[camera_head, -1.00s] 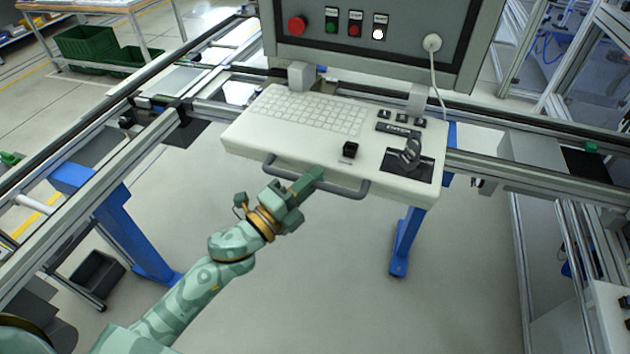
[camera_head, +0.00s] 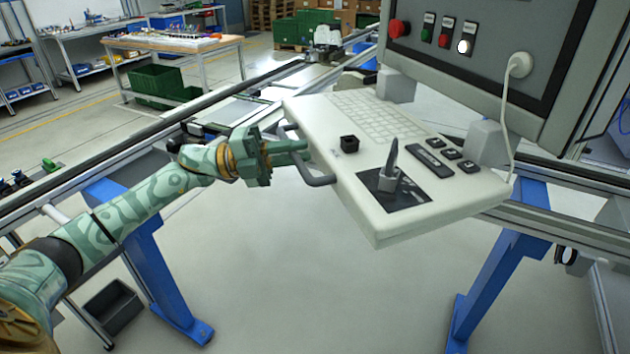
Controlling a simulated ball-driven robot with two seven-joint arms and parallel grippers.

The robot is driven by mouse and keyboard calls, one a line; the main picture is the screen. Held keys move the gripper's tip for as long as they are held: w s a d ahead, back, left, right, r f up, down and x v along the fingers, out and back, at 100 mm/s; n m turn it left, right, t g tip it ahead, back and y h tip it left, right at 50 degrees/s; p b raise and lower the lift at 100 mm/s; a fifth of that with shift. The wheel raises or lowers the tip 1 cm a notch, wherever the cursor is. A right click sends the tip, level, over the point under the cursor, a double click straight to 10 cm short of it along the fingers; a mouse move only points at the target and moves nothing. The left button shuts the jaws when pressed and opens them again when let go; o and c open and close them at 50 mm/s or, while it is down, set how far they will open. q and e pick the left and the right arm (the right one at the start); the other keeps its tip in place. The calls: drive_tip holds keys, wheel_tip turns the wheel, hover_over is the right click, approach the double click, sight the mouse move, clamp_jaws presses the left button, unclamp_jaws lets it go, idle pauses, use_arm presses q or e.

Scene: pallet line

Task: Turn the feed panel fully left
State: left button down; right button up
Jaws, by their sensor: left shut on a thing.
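The feed panel is a white console (camera_head: 372,218) with a keyboard, black buttons and a small lever, below a grey upright box (camera_head: 490,62). It is angled, with its front edge turned toward the left of the picture. A grey bar handle (camera_head: 318,180) runs along that front edge. My left gripper (camera_head: 300,147) is shut on the handle near its far part; the fingers cover some of the bar. My right gripper is not in view.
Conveyor rails (camera_head: 90,160) run behind and left of the panel on blue legs (camera_head: 160,275). A dark bin (camera_head: 113,306) stands on the floor at lower left. A worktable (camera_head: 172,43) and green crates (camera_head: 155,82) are farther back. The floor below the panel is clear.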

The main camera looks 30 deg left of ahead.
use_arm(q)
drive_tip(key=shift+w+a+f+b, duration=0.1)
drive_tip(key=shift+w+a+b, duration=0.3)
drive_tip(key=shift+a, duration=0.2)
drive_tip(key=shift+w+g, duration=0.1)
drive_tip(key=shift+g, duration=0.2)
drive_tip(key=c, duration=1.4)
unclamp_jaws()
drive_tip(key=shift+a, duration=0.1)
drive_tip(key=shift+a, duration=0.35)
drive_tip(key=b+v, duration=0.2)
drive_tip(key=v, duration=1.3)
drive_tip(key=shift+a, duration=0.2)
